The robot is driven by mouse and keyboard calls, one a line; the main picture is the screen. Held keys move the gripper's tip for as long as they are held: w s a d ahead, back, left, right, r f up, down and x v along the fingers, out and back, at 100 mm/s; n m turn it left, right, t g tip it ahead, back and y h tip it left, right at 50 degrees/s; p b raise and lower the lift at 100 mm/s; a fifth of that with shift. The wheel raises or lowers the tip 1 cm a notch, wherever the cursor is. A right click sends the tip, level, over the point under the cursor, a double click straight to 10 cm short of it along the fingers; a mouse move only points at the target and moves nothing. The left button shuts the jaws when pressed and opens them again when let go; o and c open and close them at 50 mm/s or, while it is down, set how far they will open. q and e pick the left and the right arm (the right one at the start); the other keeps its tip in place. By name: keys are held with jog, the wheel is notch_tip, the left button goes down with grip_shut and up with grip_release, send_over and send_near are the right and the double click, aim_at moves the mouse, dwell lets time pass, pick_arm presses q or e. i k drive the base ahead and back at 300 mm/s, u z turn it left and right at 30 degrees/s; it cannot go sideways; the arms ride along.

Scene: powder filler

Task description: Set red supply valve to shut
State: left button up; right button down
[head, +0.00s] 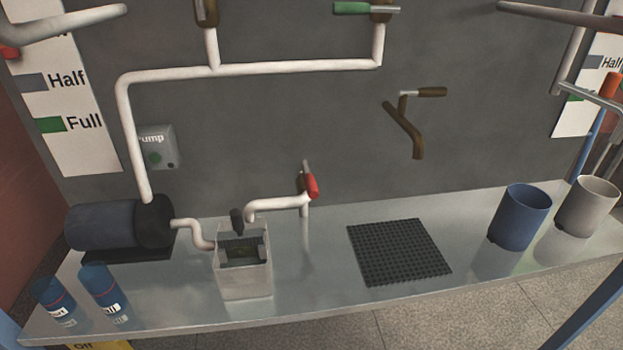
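The red supply valve (312,187) is a small lever with a red grip. It sits on a white pipe (278,203) low at the middle of the grey wall. Its bare metal end points up and its red grip hangs down, slightly right and towards me. Part of the valve body is hidden behind the grip. The pipe bends down over a clear open box (245,283). Neither of my grippers shows in the head view, and nothing is seen touching the valve.
A metal bench (330,290) carries a dark pump motor (105,225), blue bottles (103,294), a black mat (398,252), a blue cup (520,217) and a grey cup (588,205). A green-handled valve (352,8) and brown tap (405,130) are on the wall.

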aim_at(313, 193)
jog(key=z, duration=0.05)
jog(key=k, duration=0.5)
jog(key=u, duration=0.8)
jog(key=i, duration=0.75)
jog(key=z, duration=0.5)
